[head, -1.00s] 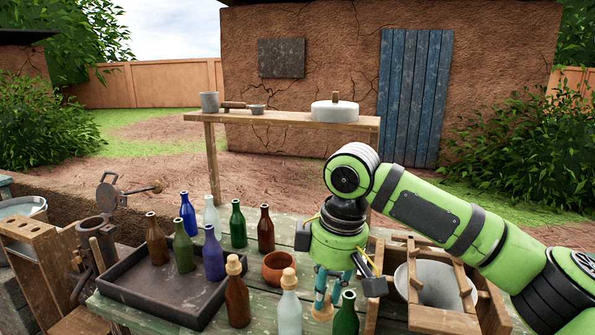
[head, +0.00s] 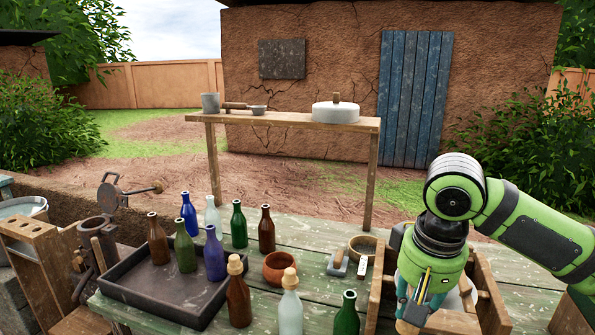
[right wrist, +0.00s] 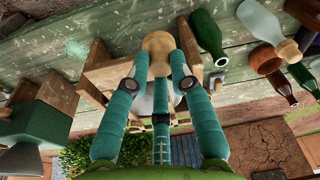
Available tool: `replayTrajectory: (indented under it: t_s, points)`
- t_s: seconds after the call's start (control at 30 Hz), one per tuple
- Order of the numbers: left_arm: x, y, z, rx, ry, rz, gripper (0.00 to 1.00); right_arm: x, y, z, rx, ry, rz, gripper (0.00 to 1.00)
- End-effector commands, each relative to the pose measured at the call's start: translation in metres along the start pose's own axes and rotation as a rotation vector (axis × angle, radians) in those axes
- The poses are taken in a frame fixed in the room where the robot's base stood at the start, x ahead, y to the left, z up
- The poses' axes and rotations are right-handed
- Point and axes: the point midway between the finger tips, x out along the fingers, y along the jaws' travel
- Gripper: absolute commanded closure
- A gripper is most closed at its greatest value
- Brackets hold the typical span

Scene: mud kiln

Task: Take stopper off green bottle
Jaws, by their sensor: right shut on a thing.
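The green bottle (head: 347,314) stands upright at the front edge of the table, with its dark mouth open and no stopper in it. It also shows in the right wrist view (right wrist: 207,35), just right of the fingers. My right gripper (head: 416,306) is to the right of the bottle, apart from it, over the wooden crate. It is shut on a pale wooden stopper (head: 408,327), which shows between the fingertips in the right wrist view (right wrist: 158,41). My left gripper is not in view.
A clear bottle (head: 289,312) and a brown bottle (head: 238,303), both stoppered, stand left of the green one. The wooden crate (head: 487,270) is under my right gripper.

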Motion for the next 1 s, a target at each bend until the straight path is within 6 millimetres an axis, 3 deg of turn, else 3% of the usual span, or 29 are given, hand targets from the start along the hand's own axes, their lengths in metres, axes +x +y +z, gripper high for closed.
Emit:
replayTrajectory:
  t_s: [0.17,0.4,0.5,0.7,1.0]
  points:
    - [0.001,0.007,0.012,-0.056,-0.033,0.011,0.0,0.022,0.004,0.011,0.028,-0.002,0.013,1.0]
    - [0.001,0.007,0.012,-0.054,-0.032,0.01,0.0,0.093,0.004,0.06,0.028,-0.003,0.019,1.0]
    - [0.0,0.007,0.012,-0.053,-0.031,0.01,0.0,0.112,0.003,0.078,0.025,-0.001,0.012,1.0]
    - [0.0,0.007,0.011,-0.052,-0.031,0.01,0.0,0.125,-0.001,0.094,0.02,-0.001,0.0,1.0]
    - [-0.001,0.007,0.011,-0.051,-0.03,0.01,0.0,0.123,0.001,0.092,0.016,0.001,0.003,1.0]
